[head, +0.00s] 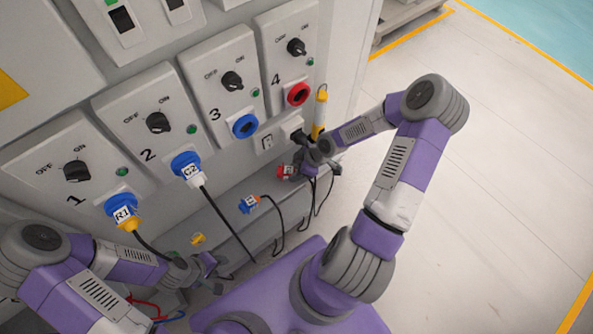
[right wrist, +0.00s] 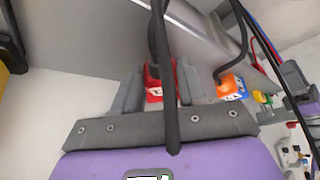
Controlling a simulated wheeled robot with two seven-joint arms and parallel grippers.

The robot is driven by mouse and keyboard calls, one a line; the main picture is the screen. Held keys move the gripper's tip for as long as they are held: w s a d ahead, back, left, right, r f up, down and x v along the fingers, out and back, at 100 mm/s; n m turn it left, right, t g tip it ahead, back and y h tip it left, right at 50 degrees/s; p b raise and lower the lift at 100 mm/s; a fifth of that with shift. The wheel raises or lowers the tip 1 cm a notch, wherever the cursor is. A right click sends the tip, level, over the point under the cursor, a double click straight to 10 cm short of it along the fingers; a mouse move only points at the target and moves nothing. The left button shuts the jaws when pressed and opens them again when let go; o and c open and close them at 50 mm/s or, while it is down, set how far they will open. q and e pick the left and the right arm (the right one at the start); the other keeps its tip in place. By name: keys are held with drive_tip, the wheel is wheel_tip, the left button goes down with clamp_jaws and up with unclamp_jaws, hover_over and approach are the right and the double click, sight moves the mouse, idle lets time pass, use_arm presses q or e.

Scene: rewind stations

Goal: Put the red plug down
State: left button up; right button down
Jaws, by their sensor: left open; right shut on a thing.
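The red plug (head: 286,171) is in my right gripper (head: 303,172), near the panel's lower edge below station 4. In the right wrist view the red plug (right wrist: 153,84) sits between the two grey fingers, and a dark cable hangs across it. Whether the plug touches the ledge (head: 228,234) cannot be told. My left gripper (head: 212,273) is open and empty by the lower part of the ledge, apart from the red plug.
Plugs R1 (head: 122,213) and G2 (head: 190,172) sit in sockets 1 and 2. The blue socket 3 (head: 245,126) and red socket 4 (head: 298,94) are empty. Black cables hang below. Floor at right is clear.

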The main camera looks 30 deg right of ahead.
drive_tip(key=c, duration=0.5)
unclamp_jaws()
drive_tip(key=shift+d+f, duration=0.1)
drive_tip(key=shift+c, duration=0.2)
drive_tip(key=shift+s+d+r+p, duration=0.2)
drive_tip(key=shift+r+p, duration=0.35)
drive_tip(key=s+d+p, duration=0.4)
drive_tip(key=s+d, duration=0.3)
drive_tip(key=d, duration=0.2)
drive_tip(key=shift+s+d+p, duration=0.25)
drive_tip(key=shift+p, duration=0.05)
